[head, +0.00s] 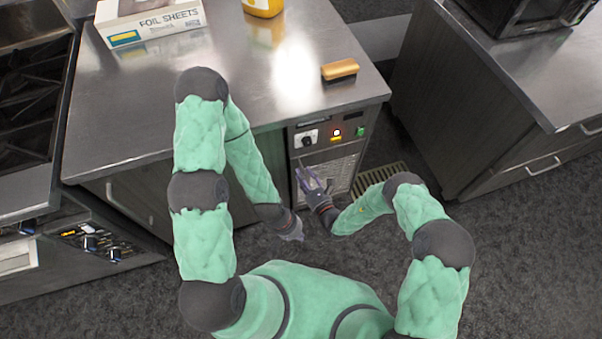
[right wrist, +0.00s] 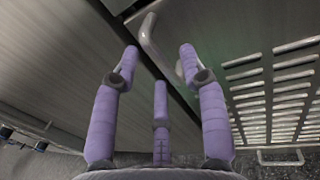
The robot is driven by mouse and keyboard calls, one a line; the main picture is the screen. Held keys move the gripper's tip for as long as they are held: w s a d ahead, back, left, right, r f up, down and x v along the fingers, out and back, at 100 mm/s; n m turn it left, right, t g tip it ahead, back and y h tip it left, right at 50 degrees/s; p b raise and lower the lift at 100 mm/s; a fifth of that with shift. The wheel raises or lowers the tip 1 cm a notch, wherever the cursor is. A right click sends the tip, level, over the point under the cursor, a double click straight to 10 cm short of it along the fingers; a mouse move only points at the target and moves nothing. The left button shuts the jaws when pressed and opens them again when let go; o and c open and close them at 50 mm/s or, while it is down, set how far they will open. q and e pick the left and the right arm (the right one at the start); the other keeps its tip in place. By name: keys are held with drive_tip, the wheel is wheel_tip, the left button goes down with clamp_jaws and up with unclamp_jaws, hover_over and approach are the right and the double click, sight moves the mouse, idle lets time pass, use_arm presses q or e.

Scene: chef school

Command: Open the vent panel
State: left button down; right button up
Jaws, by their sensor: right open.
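The vent panel (head: 342,172) is a slotted metal panel low on the front of the counter unit, below a small control panel. It looks closed. In the right wrist view its slots (right wrist: 280,90) fill the right side. A pale metal bar handle (right wrist: 151,42) stands by the dark seam at the panel's left edge. My right gripper (head: 308,176) is at the panel's left side. In the right wrist view its purple fingers (right wrist: 160,62) are spread, with the handle between the fingertips and not gripped. My left gripper (head: 292,232) hangs lower left of it, its fingers too small to read.
The control panel (head: 327,134) has a knob and lit buttons. A brush (head: 340,69) and a foil box (head: 150,22) lie on the steel counter (head: 240,70). A floor grate (head: 378,176) and another counter (head: 500,95) are to the right. A stove (head: 35,90) is at left.

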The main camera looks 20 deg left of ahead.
drive_tip(key=shift+x, duration=1.1)
clamp_jaws()
drive_tip(key=shift+s+d, duration=0.1)
